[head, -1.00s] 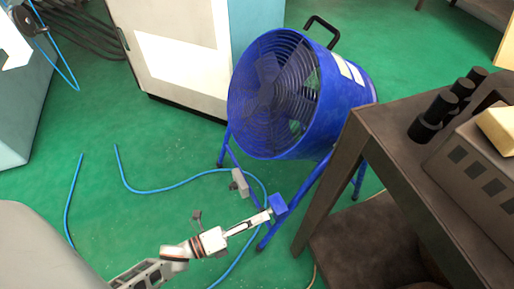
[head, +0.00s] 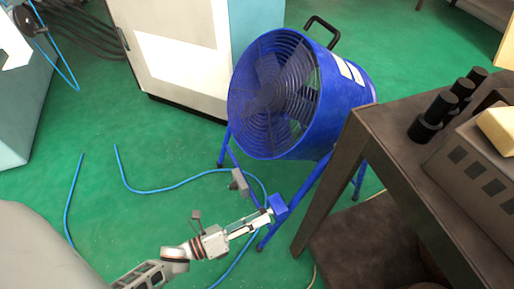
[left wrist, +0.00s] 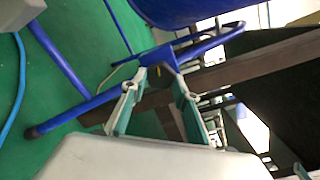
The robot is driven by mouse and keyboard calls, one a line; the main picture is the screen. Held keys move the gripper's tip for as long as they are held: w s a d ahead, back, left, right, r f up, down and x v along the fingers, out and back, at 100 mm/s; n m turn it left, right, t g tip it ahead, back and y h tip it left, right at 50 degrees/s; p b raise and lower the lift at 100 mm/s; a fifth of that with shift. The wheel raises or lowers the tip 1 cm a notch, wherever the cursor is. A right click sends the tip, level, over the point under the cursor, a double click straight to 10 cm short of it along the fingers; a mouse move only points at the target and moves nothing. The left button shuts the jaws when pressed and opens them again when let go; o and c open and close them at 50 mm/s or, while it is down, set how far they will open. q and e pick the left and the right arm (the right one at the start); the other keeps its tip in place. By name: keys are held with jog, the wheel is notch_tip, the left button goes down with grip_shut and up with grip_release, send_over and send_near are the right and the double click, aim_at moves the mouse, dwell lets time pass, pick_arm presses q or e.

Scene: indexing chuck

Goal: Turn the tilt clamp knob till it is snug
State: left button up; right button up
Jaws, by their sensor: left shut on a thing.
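The blue drum fan (head: 272,95) stands on a blue tubular stand on the green floor in the head view. A blue block (head: 279,206) sits low on the stand. My left gripper (head: 267,216) reaches this block from the lower left. In the left wrist view its two fingers (left wrist: 160,82) meet the blue block (left wrist: 158,57) at their tips and are shut on a small part there. This fits the tilt clamp knob, but the fingertips mostly hide it. My right gripper is in neither view.
A dark metal table (head: 400,150) with black cylinders (head: 436,112) stands close on the right. A grey box (head: 239,183) is on the stand's left leg. A blue hose (head: 180,187) lies on the floor. A white cabinet (head: 180,60) stands behind.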

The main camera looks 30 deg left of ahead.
pick_arm(q)
jog(key=o, duration=1.1)
jog(key=v, duration=1.2)
